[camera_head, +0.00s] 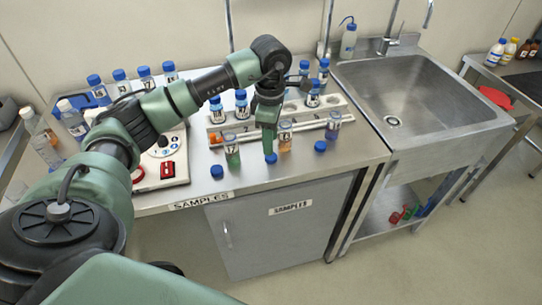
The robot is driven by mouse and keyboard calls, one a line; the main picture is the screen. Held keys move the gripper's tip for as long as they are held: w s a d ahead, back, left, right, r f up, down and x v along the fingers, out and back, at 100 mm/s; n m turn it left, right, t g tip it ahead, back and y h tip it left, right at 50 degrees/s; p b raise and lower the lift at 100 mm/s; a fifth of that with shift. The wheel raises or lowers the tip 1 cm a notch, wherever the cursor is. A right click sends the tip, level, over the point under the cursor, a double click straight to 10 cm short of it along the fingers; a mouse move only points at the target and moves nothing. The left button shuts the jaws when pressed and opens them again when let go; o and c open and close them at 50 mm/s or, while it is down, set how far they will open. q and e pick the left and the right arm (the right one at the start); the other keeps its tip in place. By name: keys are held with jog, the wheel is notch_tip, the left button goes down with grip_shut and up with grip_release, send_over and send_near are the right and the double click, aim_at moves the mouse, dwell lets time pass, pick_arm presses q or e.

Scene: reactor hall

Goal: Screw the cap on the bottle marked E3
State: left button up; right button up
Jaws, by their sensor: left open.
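Three uncapped bottles stand along the front of the steel counter: one with green liquid (232,152), one with orange liquid (285,139) and a clear-looking one (333,128). Their labels are too small to read surely, so I cannot tell which is E3. Three loose blue caps lie in front of them: a left cap (217,171), a middle cap (271,158) and a right cap (320,146). My left gripper (269,149) is open and points down just above the middle cap, between the green and orange bottles. My right gripper is out of view.
A pale rack (290,110) with holes and blue-capped bottles stands behind. A white device (160,165) with a red display and more capped bottles are at left. A steel sink (415,100) is at right. The counter's front edge (300,176) is close to the loose caps.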

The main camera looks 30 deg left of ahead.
aim_at(271, 158)
pick_arm(q)
jog(key=shift+f, duration=0.2)
notch_tip(271, 158, down, 4)
jog(key=shift+d+r+p, duration=0.1)
jog(key=shift+r+p, duration=0.05)
jog(key=shift+p, duration=0.9)
jog(key=shift+w+f, duration=0.1)
jog(key=shift+f, duration=0.45)
grip_shut()
jog(key=shift+r, duration=0.1)
